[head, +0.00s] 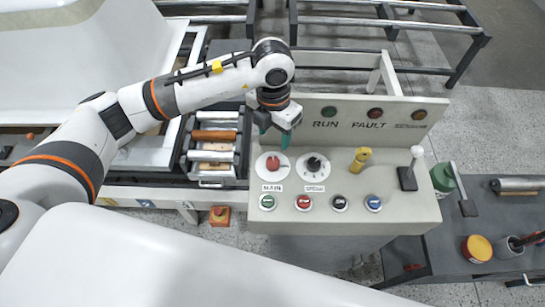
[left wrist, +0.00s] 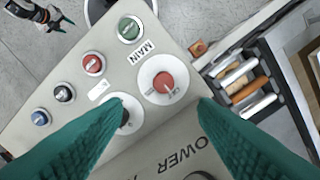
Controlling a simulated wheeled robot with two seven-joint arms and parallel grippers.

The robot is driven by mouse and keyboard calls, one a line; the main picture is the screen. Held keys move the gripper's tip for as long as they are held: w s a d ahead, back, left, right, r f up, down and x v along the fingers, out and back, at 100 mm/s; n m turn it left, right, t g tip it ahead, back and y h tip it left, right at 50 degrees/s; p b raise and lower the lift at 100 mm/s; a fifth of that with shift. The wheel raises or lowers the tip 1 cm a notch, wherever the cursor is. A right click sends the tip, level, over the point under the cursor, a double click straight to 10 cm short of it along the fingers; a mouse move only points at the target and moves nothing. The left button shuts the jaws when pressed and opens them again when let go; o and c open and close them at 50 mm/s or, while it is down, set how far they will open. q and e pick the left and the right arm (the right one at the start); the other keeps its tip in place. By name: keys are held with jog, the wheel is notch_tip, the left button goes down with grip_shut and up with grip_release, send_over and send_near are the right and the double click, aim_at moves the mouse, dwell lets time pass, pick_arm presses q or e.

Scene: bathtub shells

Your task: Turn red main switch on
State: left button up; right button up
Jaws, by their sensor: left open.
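The red main switch (head: 273,164) is a red knob on a white round dial above the MAIN label, at the left of the control panel (head: 400,212). My left gripper (head: 274,137), with teal fingers, is open and empty just behind and above the switch. In the left wrist view the red switch (left wrist: 163,82) shows between and just beyond the two teal fingertips (left wrist: 165,103), with no visible contact. A dark gripper with teal tips, apparently my right one (left wrist: 50,14), shows at the upper left corner of that view; its opening is unclear.
A black selector knob (head: 314,165) sits close right of the switch. A yellow knob (head: 361,159), a lever (head: 410,170) and several push buttons share the panel. The raised RUN/FAULT board (head: 340,125) stands behind. A roller conveyor (head: 214,140) lies left.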

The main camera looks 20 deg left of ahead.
aim_at(273, 161)
pick_arm(q)
jog(key=f+p, duration=0.4)
jog(key=f, duration=0.7)
jog(key=shift+a, duration=0.2)
jog(key=shift+f+p, duration=0.3)
jog(key=shift+f, duration=0.15)
jog(key=shift+c, duration=0.4)
jog(key=c, duration=0.9)
